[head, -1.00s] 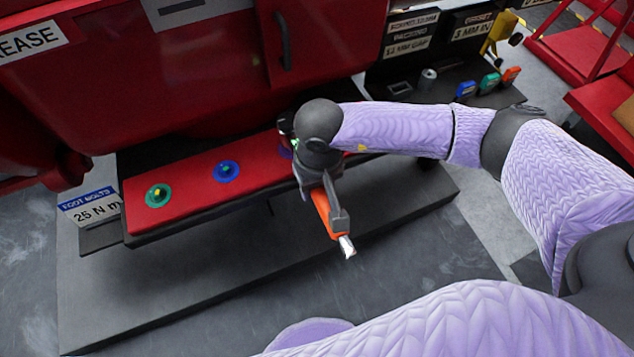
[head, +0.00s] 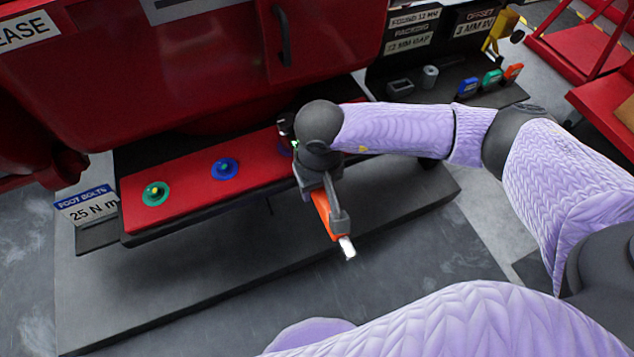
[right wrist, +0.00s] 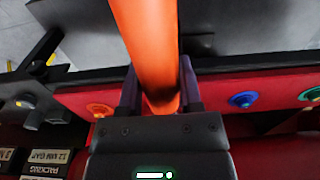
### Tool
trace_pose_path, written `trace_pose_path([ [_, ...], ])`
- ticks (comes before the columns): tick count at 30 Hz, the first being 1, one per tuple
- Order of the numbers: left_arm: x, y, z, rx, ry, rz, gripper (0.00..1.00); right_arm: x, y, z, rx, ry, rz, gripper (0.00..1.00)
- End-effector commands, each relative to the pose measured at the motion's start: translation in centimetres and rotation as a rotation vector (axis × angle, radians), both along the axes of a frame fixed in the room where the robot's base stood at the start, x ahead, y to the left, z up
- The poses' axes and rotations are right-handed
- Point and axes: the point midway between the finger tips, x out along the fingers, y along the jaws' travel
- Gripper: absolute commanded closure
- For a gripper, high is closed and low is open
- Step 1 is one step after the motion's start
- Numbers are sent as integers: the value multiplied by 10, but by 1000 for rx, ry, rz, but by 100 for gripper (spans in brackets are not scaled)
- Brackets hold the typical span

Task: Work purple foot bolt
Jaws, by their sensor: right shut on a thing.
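The red foot rail (head: 190,182) carries a green-ringed bolt (head: 155,193) and a blue-ringed bolt (head: 224,168). A sliver of the purple bolt (head: 285,149) shows beside my right wrist, which hides most of it. My right gripper (head: 331,203) is shut on an orange-handled tool (head: 322,213) with a silver end, held in front of the rail. In the right wrist view the orange handle (right wrist: 150,50) lies between the fingers; an orange-ringed bolt (right wrist: 100,109) and the blue-ringed bolt (right wrist: 242,99) lie to either side. The purple bolt is hidden there. My left gripper is out of view.
A "FOOT BOLTS 25 N m" sign (head: 88,205) stands at the rail's left end. The large red body (head: 170,70) rises behind the rail. A dark shelf (head: 440,97) at back right holds small blue, green and orange items. The grey base plate (head: 180,285) is clear in front.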

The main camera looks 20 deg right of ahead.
Motion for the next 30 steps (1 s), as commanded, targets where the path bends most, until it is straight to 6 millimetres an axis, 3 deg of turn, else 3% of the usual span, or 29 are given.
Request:
trace_pose_path([
  [17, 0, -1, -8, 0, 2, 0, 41, 0, 0, -9, 0, -2, -1, 100],
  [30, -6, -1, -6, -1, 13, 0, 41, 1, 14, -9, 1, -2, -95, 100],
])
